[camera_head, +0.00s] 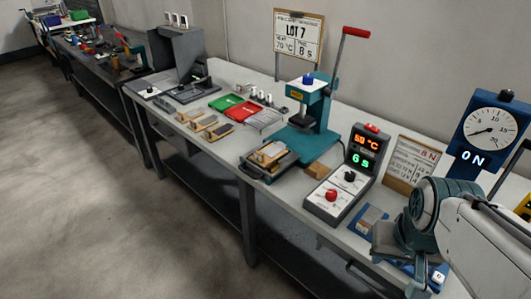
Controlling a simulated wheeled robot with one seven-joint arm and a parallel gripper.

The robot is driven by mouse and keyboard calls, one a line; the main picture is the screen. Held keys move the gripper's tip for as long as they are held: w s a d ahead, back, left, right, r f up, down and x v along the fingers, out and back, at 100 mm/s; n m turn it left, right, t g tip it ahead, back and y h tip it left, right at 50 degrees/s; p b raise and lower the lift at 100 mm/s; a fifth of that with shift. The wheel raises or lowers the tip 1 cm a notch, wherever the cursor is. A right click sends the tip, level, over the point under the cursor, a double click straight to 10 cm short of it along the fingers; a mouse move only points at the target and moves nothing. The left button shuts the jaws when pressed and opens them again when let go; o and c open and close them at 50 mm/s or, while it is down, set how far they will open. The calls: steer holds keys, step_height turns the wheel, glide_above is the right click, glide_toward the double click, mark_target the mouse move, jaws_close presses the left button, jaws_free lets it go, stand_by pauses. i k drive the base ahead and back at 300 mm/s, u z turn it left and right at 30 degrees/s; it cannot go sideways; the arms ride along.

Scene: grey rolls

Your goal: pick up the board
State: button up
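Several things here look like boards, and I cannot tell which one is meant. A white sign board headed LOT 7 (298,36) stands upright on a post at the back of the bench. A smaller brown-edged board with printed text (411,163) leans upright behind the control box, at the right. Small tan-topped blocks or boards (203,123) lie in a row on the bench at the left. My arm comes in at the lower right. My gripper (393,242) appears as a grey part beside the teal joint, low over the bench's right end; its fingers are not clear.
The teal press (313,105) with a red-handled lever stands mid-bench. The control box (346,178) shows 50 °C and 6 s. A blue dial gauge (489,132) stands at the right. Red and green trays (243,111) lie left of the press. The floor in front is clear.

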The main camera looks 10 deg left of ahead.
mark_target(269, 151)
steer(key=u, duration=1.8)
steer(key=i, duration=3.1)
steer(key=z, duration=3.45)
